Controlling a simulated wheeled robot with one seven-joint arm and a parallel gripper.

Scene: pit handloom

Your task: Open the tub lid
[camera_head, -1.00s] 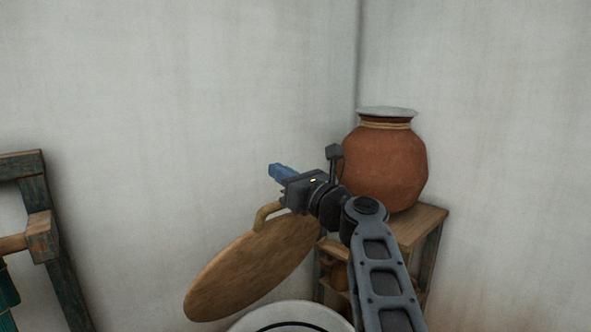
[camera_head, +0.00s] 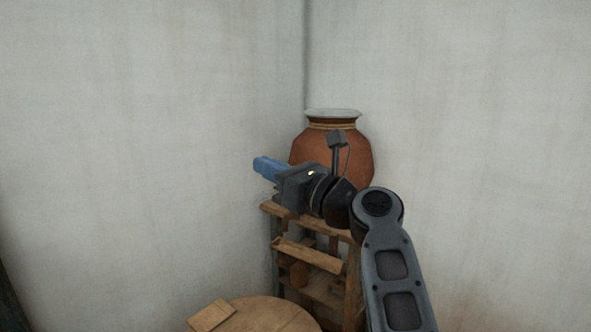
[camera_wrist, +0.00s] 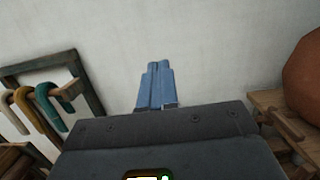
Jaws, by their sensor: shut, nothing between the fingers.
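The round wooden lid (camera_head: 268,315) shows at the bottom edge of the head view, cut off by the frame. Its visible top looks close to level, with a flat wooden piece (camera_head: 211,315) at its left. The white tub is not visible now. My gripper (camera_head: 262,165) is above and apart from the lid, its blue fingers pointing left. In the wrist view the blue fingers (camera_wrist: 156,82) are together with nothing between them, pointing at the wall. The lid is not visible in the wrist view.
A clay pot (camera_head: 300,150) stands on a wooden shelf stand (camera_head: 352,290) in the corner behind my arm. A dark wooden frame (camera_wrist: 85,85) with hanging coloured hooks (camera_wrist: 48,105) shows left in the wrist view. Bare walls (camera_head: 130,130) are behind.

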